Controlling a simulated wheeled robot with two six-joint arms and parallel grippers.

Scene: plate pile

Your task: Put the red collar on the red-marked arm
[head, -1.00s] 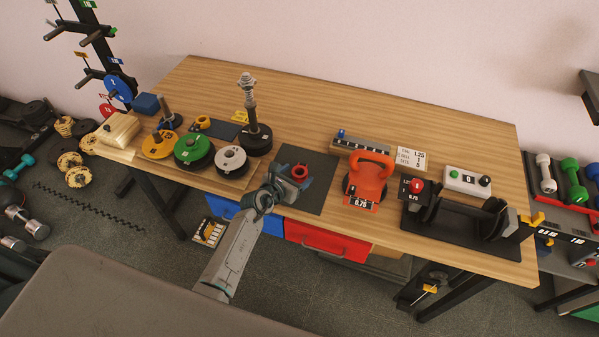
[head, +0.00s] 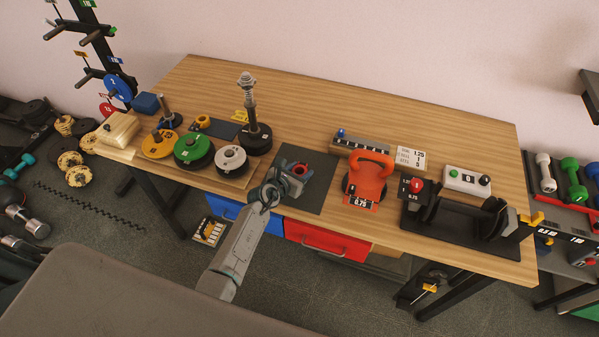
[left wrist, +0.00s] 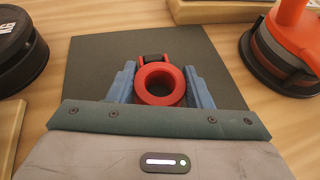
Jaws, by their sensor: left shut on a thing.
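The red collar (left wrist: 160,84) is a thick ring with a black lever piece on its far side. My left gripper (head: 293,174) is shut on it, low over the dark mat; I cannot tell whether the collar still touches the mat. In the left wrist view its blue fingers (left wrist: 160,86) stand on both sides of the ring. The collar also shows in the head view (head: 301,169). A black rack (head: 97,40) with tagged arms stands at the far left. A red disc (head: 107,109) is low on it; I cannot tell which arm is red-marked. My right gripper is not in view.
The dark mat (head: 318,193) lies on the wooden table. Left of it are green (head: 193,148) and white-topped weights (head: 231,160) and an upright post (head: 248,92). Right of it are an orange kettlebell (head: 369,180) and a black cradle (head: 461,224). The table's back strip is mostly clear.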

